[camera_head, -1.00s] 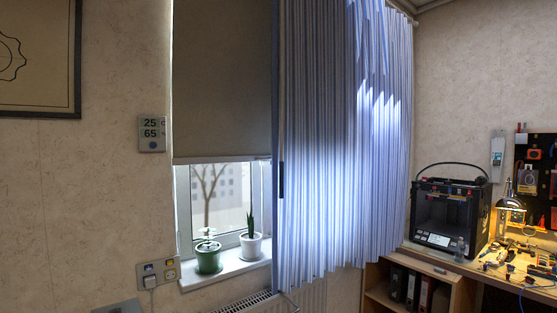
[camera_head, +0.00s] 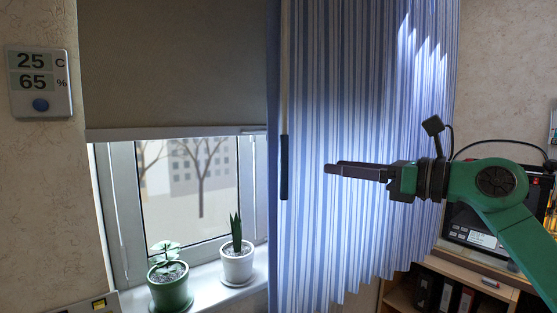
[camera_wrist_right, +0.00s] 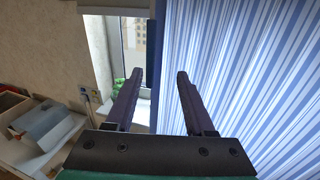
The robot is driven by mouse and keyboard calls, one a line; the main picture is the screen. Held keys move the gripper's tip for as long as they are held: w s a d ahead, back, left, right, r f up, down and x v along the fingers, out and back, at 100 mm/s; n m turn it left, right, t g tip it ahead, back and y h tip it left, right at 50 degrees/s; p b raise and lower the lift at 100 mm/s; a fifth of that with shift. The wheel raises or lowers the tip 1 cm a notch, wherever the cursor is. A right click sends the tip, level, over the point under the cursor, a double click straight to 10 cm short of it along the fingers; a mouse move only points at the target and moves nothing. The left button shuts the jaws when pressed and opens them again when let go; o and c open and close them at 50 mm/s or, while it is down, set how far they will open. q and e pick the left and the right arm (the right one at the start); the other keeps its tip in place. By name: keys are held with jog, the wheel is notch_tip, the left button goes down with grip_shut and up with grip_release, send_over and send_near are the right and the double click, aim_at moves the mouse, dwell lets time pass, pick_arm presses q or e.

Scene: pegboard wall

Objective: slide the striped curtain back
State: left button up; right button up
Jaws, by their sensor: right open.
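The blue-and-white striped curtain (camera_head: 345,240) hangs over the right part of the window in the head view. A thin pull rod with a dark handle (camera_head: 284,167) hangs along its left edge. My right gripper (camera_head: 326,169) is in front of the curtain, pointing left, with its tips a little to the right of the dark handle. In the right wrist view the gripper (camera_wrist_right: 160,76) is open with nothing between its fingers, and the curtain (camera_wrist_right: 250,75) fills the right side. My left gripper is not in view.
A green-potted plant (camera_head: 170,285) and a white-potted plant (camera_head: 237,262) stand on the windowsill. A roller blind (camera_head: 175,65) covers the upper window. A 3D printer (camera_head: 470,225) is on the bench at right, partly behind my arm.

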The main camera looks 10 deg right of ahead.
aim_at(287, 156)
jog(key=p+x, duration=0.2)
jog(key=x, duration=0.2)
jog(key=r+p+x, duration=0.1)
jog(key=p+x, duration=0.1)
jog(key=x, duration=0.2)
jog(key=s+a+p+x, duration=0.1)
jog(key=p+x, duration=0.2)
jog(key=x, duration=0.1)
jog(key=shift+w+a+r, duration=0.15)
jog(key=shift+r, duration=0.1)
jog(key=shift+w+a, duration=0.15)
jog(key=shift+a, duration=0.1)
jog(key=shift+f, duration=0.1)
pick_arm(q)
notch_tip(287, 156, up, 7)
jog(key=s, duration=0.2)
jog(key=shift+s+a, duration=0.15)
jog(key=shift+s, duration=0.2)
pick_arm(e)
grip_shut()
